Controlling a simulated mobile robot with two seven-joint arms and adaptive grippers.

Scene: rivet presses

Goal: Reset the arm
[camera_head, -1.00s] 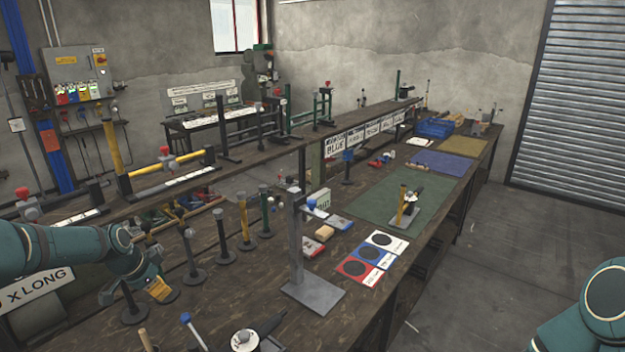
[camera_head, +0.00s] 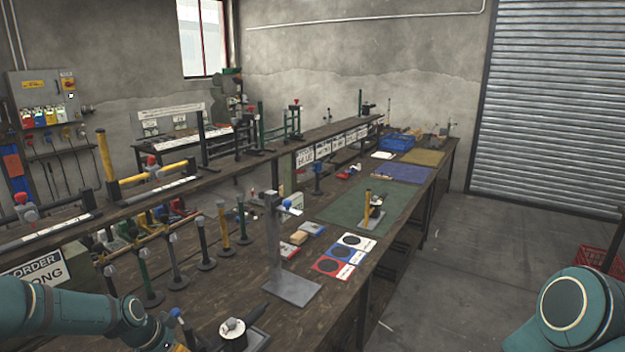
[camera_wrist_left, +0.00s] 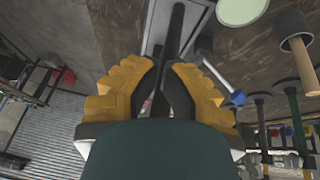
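My left arm (camera_head: 70,312) comes in low at the left of the head view, over the near bench. Its gripper is at the bottom edge there, mostly out of sight. In the left wrist view my left gripper (camera_wrist_left: 160,72) has its yellow-and-black fingers brought together, with no held object visible between them. A dark bar (camera_wrist_left: 174,30) lies beyond the fingertips; I cannot tell whether they touch it. A blue-knobbed lever (camera_wrist_left: 237,97) is to the right of the fingers. My right arm (camera_head: 572,310) shows at the lower right; its gripper is out of view.
A grey press stand (camera_head: 276,240) stands on the bench (camera_head: 225,290). A black device with a pale disc (camera_head: 232,328) sits near the left gripper. Several upright posts (camera_head: 175,258) line the bench's left side. The floor (camera_head: 465,270) at right is mostly clear.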

